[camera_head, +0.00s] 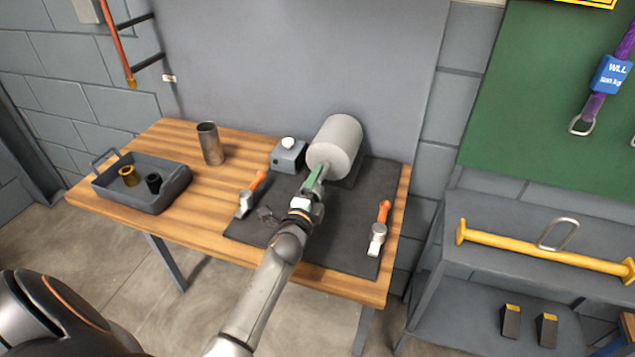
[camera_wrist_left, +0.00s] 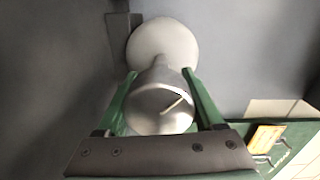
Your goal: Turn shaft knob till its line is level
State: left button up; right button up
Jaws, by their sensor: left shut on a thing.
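The casing is a pale grey cylinder (camera_head: 335,142) lying on its side at the back of the dark mat. Its round end and the shaft knob (camera_wrist_left: 160,105) show in the left wrist view. My left gripper (camera_head: 315,178) has green fingers shut on the knob, one on each side (camera_wrist_left: 162,98). In the head view the gripper hides the knob. My right gripper is not in view.
A grey box with a white button (camera_head: 288,155) stands left of the casing. Orange-handled tools (camera_head: 250,195) (camera_head: 379,230) lie on the mat (camera_head: 345,245). A metal cup (camera_head: 210,145) and a grey tray (camera_head: 150,200) holding small parts stand to the left.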

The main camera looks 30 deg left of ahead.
pick_arm(q)
jog(key=n, duration=0.3)
jog(key=shift+r+n+p, duration=0.1)
jog(key=shift+n+p, duration=0.2)
jog(key=shift+p, duration=0.05)
jog(key=shift+n+p, duration=0.5)
jog(key=shift+n, duration=1.4)
jog(key=shift+h, duration=0.3)
jog(key=o, duration=1.4)
jog(key=shift+s, duration=0.15)
